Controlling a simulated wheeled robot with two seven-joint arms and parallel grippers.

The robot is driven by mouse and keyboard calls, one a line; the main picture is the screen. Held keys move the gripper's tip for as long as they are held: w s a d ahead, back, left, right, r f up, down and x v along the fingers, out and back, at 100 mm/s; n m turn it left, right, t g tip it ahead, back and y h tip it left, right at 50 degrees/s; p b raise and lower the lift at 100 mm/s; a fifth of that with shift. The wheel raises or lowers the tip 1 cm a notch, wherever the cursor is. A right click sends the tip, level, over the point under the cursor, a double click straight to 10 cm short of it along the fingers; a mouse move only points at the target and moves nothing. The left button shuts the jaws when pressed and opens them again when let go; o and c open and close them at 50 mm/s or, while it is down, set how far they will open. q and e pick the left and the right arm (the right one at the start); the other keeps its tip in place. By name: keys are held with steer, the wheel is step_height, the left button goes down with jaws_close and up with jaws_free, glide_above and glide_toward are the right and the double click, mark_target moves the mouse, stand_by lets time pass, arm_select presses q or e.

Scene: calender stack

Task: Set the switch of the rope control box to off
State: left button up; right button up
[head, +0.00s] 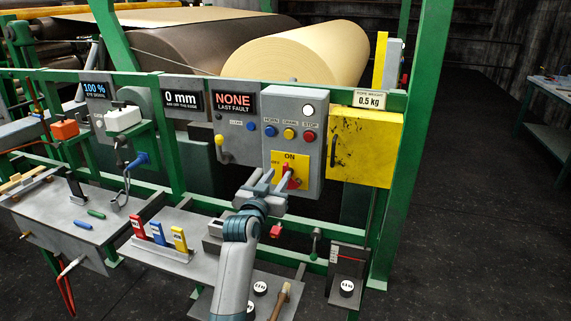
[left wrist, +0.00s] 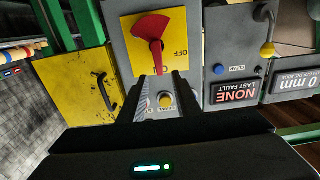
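The rope control box (head: 306,120) is grey, with a white button on top and a row of blue, yellow and red buttons. Low on its front is a yellow plate (head: 275,160) marked ON at the top and OFF at the left. The red switch (head: 290,170) points up toward ON. In the left wrist view, upside down, the red switch (left wrist: 151,28) tapers down to the gripper's tips. My left gripper (head: 272,178) is open in front of the plate, its fingers apart on either side of the switch's narrow end. Contact cannot be told. My right gripper is not in view.
A yellow box (head: 365,145) with a black handle adjoins on the right. A grey panel reading NONE (head: 234,125) adjoins on the left. Below are a shelf with red, blue and yellow blocks (head: 158,233) and a green-knobbed lever (head: 316,240). Open floor lies to the right.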

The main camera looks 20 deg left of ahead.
mark_target(284, 168)
arm_select(q)
steer(key=w+p, duration=0.1)
steer(key=w, duration=0.6)
steer(key=shift+w+d, duration=0.1)
steer(key=shift+w, duration=0.05)
jaws_close()
